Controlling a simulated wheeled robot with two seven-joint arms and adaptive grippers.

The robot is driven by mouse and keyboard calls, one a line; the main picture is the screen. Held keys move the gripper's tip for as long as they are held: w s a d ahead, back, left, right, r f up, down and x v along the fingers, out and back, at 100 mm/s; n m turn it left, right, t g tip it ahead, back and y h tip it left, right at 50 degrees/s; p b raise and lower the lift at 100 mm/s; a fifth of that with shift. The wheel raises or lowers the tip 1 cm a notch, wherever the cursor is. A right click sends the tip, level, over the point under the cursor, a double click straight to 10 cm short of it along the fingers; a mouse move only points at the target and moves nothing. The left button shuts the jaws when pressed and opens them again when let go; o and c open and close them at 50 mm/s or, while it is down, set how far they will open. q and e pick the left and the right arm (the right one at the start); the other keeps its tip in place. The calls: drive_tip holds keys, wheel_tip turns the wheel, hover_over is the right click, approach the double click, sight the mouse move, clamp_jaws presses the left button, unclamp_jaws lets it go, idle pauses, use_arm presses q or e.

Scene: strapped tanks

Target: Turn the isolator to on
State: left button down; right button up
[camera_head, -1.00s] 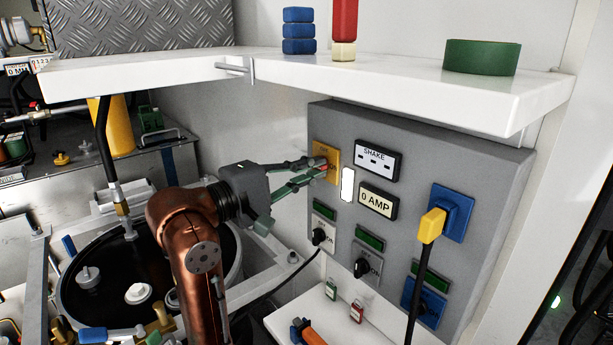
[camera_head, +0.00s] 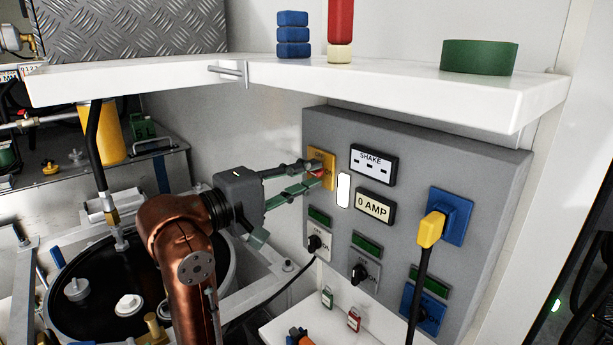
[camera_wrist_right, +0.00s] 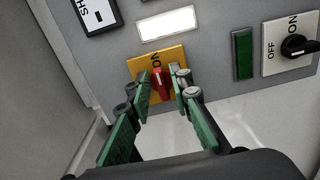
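The isolator is a yellow plate (camera_head: 323,156) with a red knob, at the upper left of the grey panel. In the right wrist view the yellow plate (camera_wrist_right: 172,55) shows an ON label, and the red knob (camera_wrist_right: 160,84) looks lined up towards that word. Its OFF label is not readable there. My right gripper (camera_head: 320,169) reaches the plate from the left. In the right wrist view its green fingers (camera_wrist_right: 161,82) stand on either side of the knob, seemingly with narrow gaps; contact is unclear. My left gripper is not in view.
The grey panel (camera_head: 400,150) also carries a SHAKE socket (camera_head: 373,164), a 0 AMP display (camera_head: 375,206), two black rotary switches and a yellow plug (camera_head: 431,229) with a hanging black cable. A white shelf (camera_head: 390,92) overhangs the panel. A black-topped tank (camera_head: 90,300) stands at lower left.

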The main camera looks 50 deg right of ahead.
drive_tip(key=shift+o, duration=0.7)
drive_tip(key=w+a, duration=0.1)
drive_tip(key=a, duration=1.1)
drive_tip(key=shift+w, duration=0.15)
